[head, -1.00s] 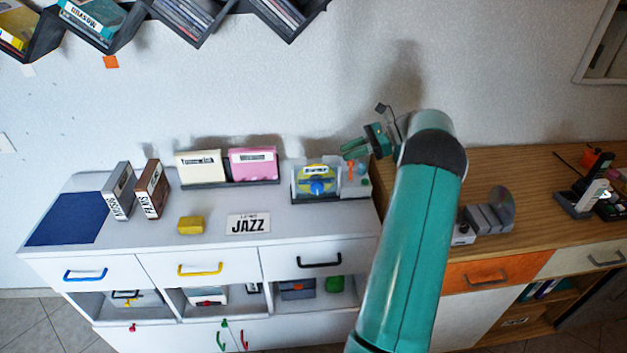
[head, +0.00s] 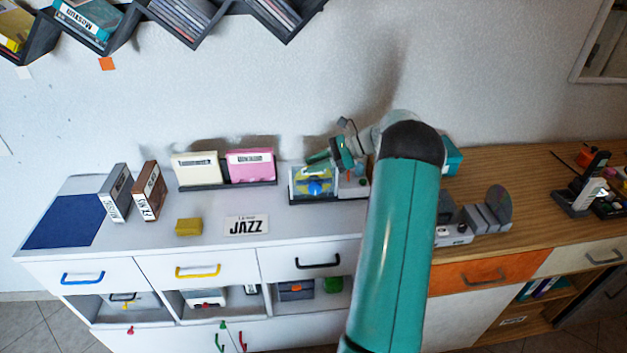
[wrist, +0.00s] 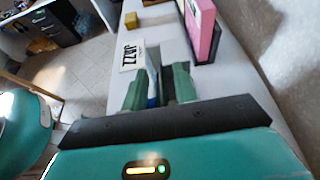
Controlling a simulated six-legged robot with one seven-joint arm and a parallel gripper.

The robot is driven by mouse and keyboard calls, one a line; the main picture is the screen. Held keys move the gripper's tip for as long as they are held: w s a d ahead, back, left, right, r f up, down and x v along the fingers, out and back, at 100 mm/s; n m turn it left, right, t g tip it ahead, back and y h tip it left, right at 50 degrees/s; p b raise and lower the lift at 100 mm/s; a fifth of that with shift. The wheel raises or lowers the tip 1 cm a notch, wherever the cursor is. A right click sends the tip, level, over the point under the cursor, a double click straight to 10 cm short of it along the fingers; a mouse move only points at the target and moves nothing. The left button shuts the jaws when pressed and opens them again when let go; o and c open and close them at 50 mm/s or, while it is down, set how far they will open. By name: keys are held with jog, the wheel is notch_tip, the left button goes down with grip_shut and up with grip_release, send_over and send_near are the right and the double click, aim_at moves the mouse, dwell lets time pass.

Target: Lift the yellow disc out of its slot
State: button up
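A sliver of blue and a dark strip show in that gap. The disc itself is mostly hidden there, and I cannot tell whether a finger touches it.
A pink case (head: 251,163) and a cream case (head: 196,167) stand left of the disc stand. A JAZZ card (head: 246,226) and a yellow block (head: 189,227) lie in front. The wall is close behind. A wooden cabinet (head: 490,166) adjoins on the right.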

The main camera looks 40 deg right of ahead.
grip_shut()
